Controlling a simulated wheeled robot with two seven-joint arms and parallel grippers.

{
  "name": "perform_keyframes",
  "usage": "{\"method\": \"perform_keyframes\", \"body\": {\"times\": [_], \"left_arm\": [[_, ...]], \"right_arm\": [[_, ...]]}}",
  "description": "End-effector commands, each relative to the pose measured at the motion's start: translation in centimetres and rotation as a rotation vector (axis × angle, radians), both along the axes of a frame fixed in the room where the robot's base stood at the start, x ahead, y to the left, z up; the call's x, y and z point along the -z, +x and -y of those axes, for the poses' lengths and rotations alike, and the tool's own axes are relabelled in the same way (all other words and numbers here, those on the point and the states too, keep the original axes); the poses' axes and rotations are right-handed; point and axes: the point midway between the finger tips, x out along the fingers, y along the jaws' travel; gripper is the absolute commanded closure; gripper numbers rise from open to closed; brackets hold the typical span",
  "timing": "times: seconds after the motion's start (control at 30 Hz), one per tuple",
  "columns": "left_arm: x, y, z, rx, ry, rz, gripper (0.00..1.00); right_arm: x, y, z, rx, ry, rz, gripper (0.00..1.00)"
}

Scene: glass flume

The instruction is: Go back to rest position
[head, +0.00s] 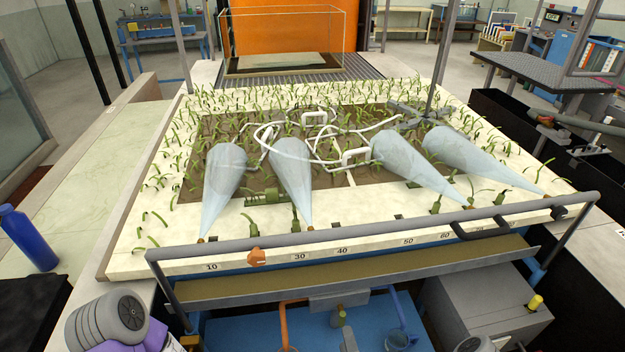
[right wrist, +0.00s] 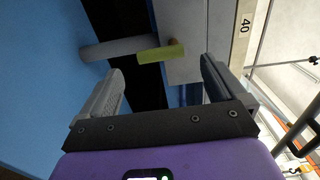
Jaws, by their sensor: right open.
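A yellow-green peg (right wrist: 160,53) and a grey cylinder lie beyond the fingertips. In the head view, part of my left arm with a grey ringed joint and purple housing is at the bottom left. Its fingers cannot be made out clearly there.
A cream planted bed (head: 140,262) with pale cones, white pipes and a scale strip fills the middle. A grey rail (head: 375,236) runs along its front. A grey box (head: 490,310) sits below right. Blue surface lies under the rail.

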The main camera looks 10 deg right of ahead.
Motion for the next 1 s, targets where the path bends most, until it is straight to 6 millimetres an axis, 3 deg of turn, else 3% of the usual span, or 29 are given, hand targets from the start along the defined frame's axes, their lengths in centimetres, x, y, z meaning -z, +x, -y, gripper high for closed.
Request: {"method": "perform_keyframes", "body": {"times": [0.13,0.27,0.4,0.57,0.8,1.0], "left_arm": [[0.0,0.0,0.0,0.000,0.000,0.000,0.57],[0.0,0.0,0.0,0.000,0.000,0.000,0.57],[0.0,0.0,0.0,0.000,0.000,0.000,0.57],[0.0,0.0,0.0,0.000,0.000,0.000,0.57],[0.0,0.0,0.0,0.000,0.000,0.000,0.57],[0.0,0.0,0.0,0.000,0.000,0.000,0.57]], "right_arm": [[0.5,0.2,-0.9,-0.058,-0.048,-0.041,0.03],[2.6,0.0,-3.8,-0.246,-0.204,-0.184,0.03],[6.0,-2.2,-6.3,-0.518,-0.438,-0.410,0.03],[8.3,-6.1,-6.8,-0.793,-0.651,-0.658,0.03],[7.9,-11.7,-5.8,-1.073,-0.790,-0.936,0.03],[7.1,-13.6,-5.5,-1.158,-0.797,-1.022,0.03]]}}
